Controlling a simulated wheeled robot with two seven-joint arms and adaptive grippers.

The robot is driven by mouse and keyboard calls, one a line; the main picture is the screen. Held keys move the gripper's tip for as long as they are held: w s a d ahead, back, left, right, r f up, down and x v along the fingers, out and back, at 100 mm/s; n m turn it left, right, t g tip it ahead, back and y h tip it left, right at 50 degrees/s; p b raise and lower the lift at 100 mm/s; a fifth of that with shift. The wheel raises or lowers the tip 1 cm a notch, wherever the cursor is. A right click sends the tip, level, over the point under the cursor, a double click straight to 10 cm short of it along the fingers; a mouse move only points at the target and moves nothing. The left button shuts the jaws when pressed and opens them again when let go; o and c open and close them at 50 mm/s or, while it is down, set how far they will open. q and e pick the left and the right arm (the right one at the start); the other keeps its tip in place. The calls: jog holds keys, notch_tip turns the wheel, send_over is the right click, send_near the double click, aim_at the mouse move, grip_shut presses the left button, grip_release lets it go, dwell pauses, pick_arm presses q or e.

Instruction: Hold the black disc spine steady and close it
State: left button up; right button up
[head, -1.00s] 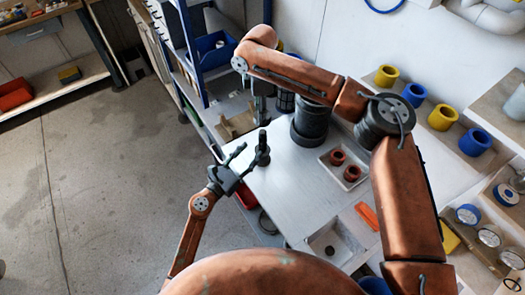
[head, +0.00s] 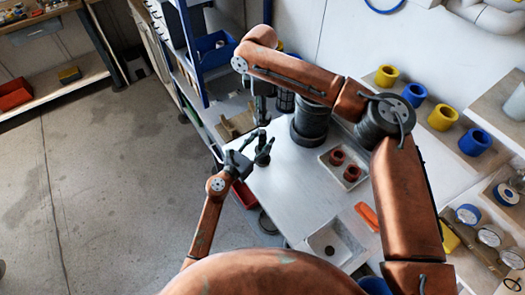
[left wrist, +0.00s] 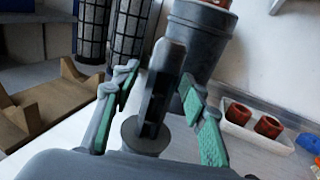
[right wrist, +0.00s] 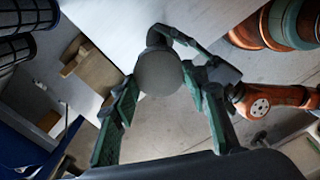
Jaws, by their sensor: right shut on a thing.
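The black disc spine (head: 263,158) stands upright near the left edge of the light worktop. My left gripper (head: 254,147) is low beside it. In the left wrist view its green-padded fingers (left wrist: 158,80) are apart on either side of the dark post of the spine (left wrist: 155,95), with a gap at the left finger. My right gripper (head: 262,115) hangs above the spine from its raised arm. In the right wrist view its fingertips (right wrist: 160,76) meet the edges of the round dark end of the spine (right wrist: 158,75). My left gripper (right wrist: 195,58) shows just beyond it.
A dark cylindrical vessel (head: 310,122) stands behind the spine, and a white tray (head: 336,177) with red-brown rings lies to its right. A wooden cradle (left wrist: 45,112) and mesh cylinders are at the back left. A white bin (head: 322,250) is in front.

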pick_arm(q)
grip_shut()
dwell(0.4)
pick_arm(e)
send_over(261, 132)
jog(key=shift+w+f, duration=0.1)
jog(key=shift+f, duration=2.4)
jog(key=shift+f, duration=0.9)
jog(key=shift+f, duration=0.55)
